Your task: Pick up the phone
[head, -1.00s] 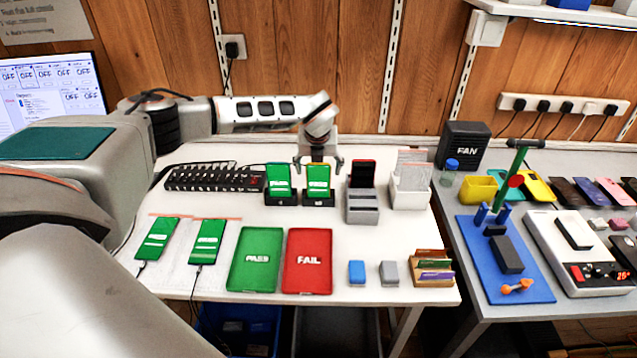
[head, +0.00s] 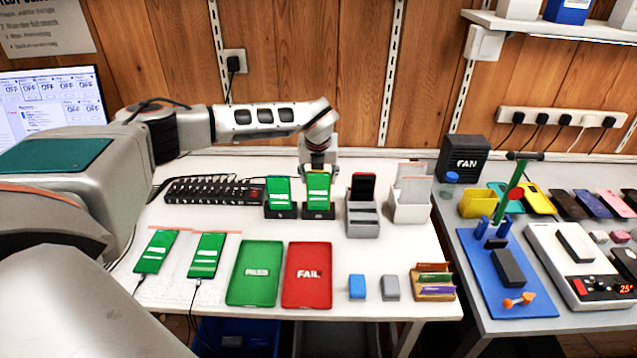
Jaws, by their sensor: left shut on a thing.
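A phone with a green screen (head: 318,190) stands upright in the right one of two black stands (head: 318,212). My left gripper (head: 319,172) is right above it, pointing down, with its fingers shut on the phone's top edge. The phone still appears to be in its stand. Another green-screen phone (head: 279,190) stands in the left black stand (head: 280,212). Two more green-screen phones (head: 157,252) (head: 207,256) lie flat at the left, with cables. My right gripper is not in view.
A black multi-port hub (head: 212,191) lies left of the stands. A grey slotted holder (head: 362,221) with a dark phone (head: 363,186) and a white bin (head: 410,205) stand to the right. Green PASS (head: 255,290) and red FAIL (head: 307,292) trays lie in front.

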